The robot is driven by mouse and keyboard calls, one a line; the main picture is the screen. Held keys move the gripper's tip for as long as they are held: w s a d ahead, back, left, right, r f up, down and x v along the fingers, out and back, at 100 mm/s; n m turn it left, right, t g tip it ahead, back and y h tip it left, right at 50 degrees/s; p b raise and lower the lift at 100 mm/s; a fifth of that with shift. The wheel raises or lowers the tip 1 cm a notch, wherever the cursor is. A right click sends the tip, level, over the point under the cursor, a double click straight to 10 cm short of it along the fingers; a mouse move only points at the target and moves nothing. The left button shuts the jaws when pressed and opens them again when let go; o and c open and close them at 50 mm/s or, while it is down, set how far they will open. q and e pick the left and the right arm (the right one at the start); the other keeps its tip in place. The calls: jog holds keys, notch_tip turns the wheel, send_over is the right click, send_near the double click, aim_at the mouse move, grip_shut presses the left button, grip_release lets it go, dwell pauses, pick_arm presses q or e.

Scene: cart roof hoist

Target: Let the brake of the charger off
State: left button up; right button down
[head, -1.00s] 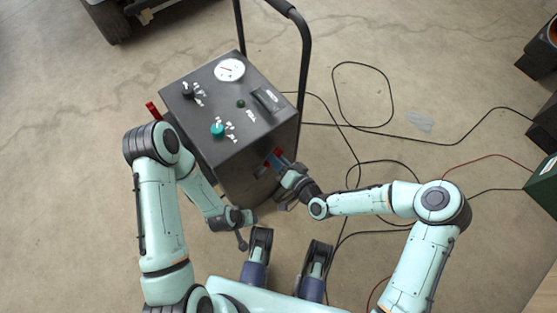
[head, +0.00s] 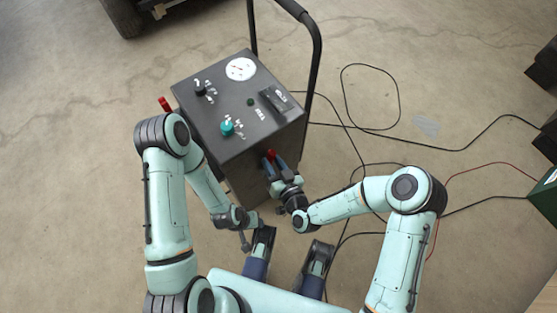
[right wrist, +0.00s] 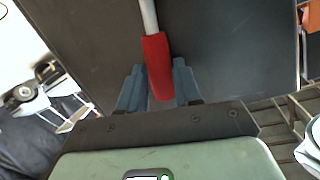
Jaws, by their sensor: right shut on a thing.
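The charger (head: 236,112) is a dark box on the floor with a white gauge (head: 241,69), knobs and a tall push bar (head: 315,70). Its brake lever has a red grip (head: 272,155) low on the side facing me. In the right wrist view the red grip (right wrist: 158,65) hangs on a pale rod (right wrist: 148,15), tilted slightly. My right gripper (head: 269,164) is shut on this grip, with blue fingers on both sides of it. My left gripper (head: 247,221) hangs low, left of the right one and apart from the charger; its jaws are unclear.
Another red handle (head: 165,104) sticks out at the charger's left side. Black cables (head: 370,127) loop over the floor to the right, towards a green box (head: 545,200). A vehicle wheel (head: 123,16) shows at the top left. Open floor lies left of the charger.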

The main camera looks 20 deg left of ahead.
pick_arm(q)
jog(key=shift+w+a+f, duration=0.2)
jog(key=shift+w+f, duration=0.1)
jog(key=shift+w, duration=0.1)
pick_arm(e)
jog(key=shift+s+a+n+t, duration=0.25)
jog(key=shift+s+a+n, duration=0.15)
jog(key=shift+s+n, duration=0.25)
jog(key=shift+s+a+n+t, duration=0.25)
jog(key=shift+s+a+n, duration=0.2)
jog(key=shift+n, duration=0.3)
jog(key=c, duration=0.8)
grip_release()
jog(key=shift+r, duration=0.1)
jog(key=shift+s+d, duration=0.1)
pick_arm(q)
jog(key=s+d+r+g+p, duration=0.1)
jog(key=s+d+r+p, duration=0.1)
jog(key=s+r, duration=0.2)
jog(key=shift+s+d+h+p, duration=0.3)
jog(key=shift+s+p, duration=0.1)
jog(key=shift+s, duration=0.15)
pick_arm(e)
jog(key=v, duration=1.3)
jog(key=shift+s+r, duration=0.1)
jog(key=shift+s, duration=0.05)
pick_arm(q)
jog(key=shift+a, duration=0.1)
